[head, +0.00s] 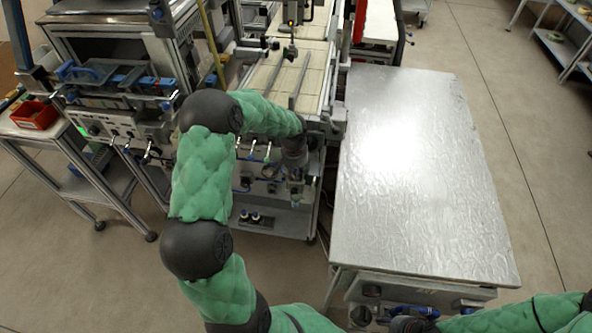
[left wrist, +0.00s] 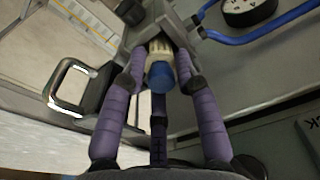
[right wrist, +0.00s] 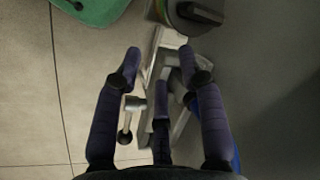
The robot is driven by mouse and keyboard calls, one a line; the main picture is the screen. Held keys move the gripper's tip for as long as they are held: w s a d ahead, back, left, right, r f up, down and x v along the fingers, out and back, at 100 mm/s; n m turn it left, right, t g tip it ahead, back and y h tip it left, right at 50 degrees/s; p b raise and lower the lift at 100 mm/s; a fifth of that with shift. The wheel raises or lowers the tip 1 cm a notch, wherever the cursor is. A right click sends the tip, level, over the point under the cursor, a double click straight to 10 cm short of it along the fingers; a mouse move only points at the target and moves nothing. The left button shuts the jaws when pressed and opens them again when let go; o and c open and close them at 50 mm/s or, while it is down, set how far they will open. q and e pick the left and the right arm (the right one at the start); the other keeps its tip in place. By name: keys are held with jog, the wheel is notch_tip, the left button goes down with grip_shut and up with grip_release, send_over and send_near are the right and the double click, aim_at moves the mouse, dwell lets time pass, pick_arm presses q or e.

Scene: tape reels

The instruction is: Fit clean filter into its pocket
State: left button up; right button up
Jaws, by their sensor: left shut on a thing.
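The filter (left wrist: 159,62), a small cylinder with a ribbed cream body and a blue end, shows in the left wrist view. My left gripper (left wrist: 160,84) is shut on it, with purple fingers on both sides. The filter's far end meets a grey bracket-like holder (left wrist: 150,28); I cannot tell whether it sits inside a pocket. In the head view my left gripper (head: 296,182) is low at the front of the machine, and the filter is too small to make out. My right gripper (right wrist: 160,62) is open and empty in the right wrist view.
A large silver-topped table (head: 415,170) stands to the right, bare on top. The machine with a tiled bed (head: 290,80) is at the centre. A red bin (head: 36,115) sits on a side bench at the left. A blue bent tube (left wrist: 255,38) runs near the left gripper.

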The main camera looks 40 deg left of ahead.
pick_arm(q)
jog(key=o, duration=1.2)
jog(key=shift+c, duration=0.2)
notch_tip(320, 180, up, 12)
jog(key=s, duration=0.1)
jog(key=shift+d, duration=0.2)
jog(key=shift+s, duration=0.1)
